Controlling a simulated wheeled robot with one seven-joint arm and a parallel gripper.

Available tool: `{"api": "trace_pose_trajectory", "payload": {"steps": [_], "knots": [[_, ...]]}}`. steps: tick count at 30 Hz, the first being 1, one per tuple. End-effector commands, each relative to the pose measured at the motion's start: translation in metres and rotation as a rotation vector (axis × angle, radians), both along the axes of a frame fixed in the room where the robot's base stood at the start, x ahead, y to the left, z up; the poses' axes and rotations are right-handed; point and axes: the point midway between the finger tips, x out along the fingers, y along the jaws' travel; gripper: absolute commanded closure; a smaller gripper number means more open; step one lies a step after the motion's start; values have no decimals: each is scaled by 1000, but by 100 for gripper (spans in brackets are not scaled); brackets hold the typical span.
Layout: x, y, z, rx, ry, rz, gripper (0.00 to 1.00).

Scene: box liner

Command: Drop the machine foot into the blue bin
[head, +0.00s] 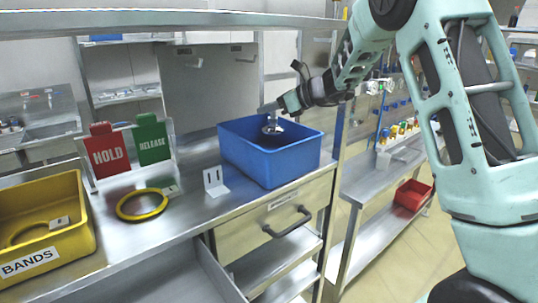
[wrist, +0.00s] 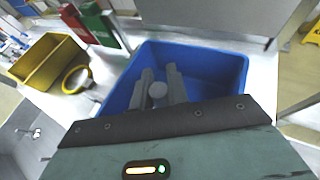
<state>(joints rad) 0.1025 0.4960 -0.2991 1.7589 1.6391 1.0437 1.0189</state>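The blue bin (head: 262,158) stands on the metal bench near its right end, open at the top; it also fills the middle of the wrist view (wrist: 225,75). My gripper (head: 270,107) is above the bin. The machine foot (head: 272,128), a grey metal disc with a short stem, hangs from the fingertips over the bin opening. In the wrist view, the two grey fingers (wrist: 159,78) are on either side of the foot's round grey end (wrist: 158,90). The gripper looks shut on the foot. Part of the bin floor is hidden behind the fingers.
A yellow BANDS bin (head: 45,235) and a yellow ring (head: 141,204) lie left on the bench. Red HOLD (head: 107,155) and green RELEASE (head: 153,143) signs stand behind. A shelf edge (head: 170,20) runs above.

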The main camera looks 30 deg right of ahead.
Motion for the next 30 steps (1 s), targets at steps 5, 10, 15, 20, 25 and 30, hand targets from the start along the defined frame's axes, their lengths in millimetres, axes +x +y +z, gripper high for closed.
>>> {"api": "trace_pose_trajectory", "payload": {"steps": [5, 10, 15, 20, 25, 30], "knots": [[0, 0, 1, 0, -1, 0, 59], [0, 0, 0, -1, 1, 0, 59], [-6, -6, 3, -1, -2, -1, 59], [-26, -23, 12, -2, -4, -4, 59], [-54, -48, 27, -1, -5, -5, 59], [-82, -72, 43, -1, -5, -4, 59]]}}
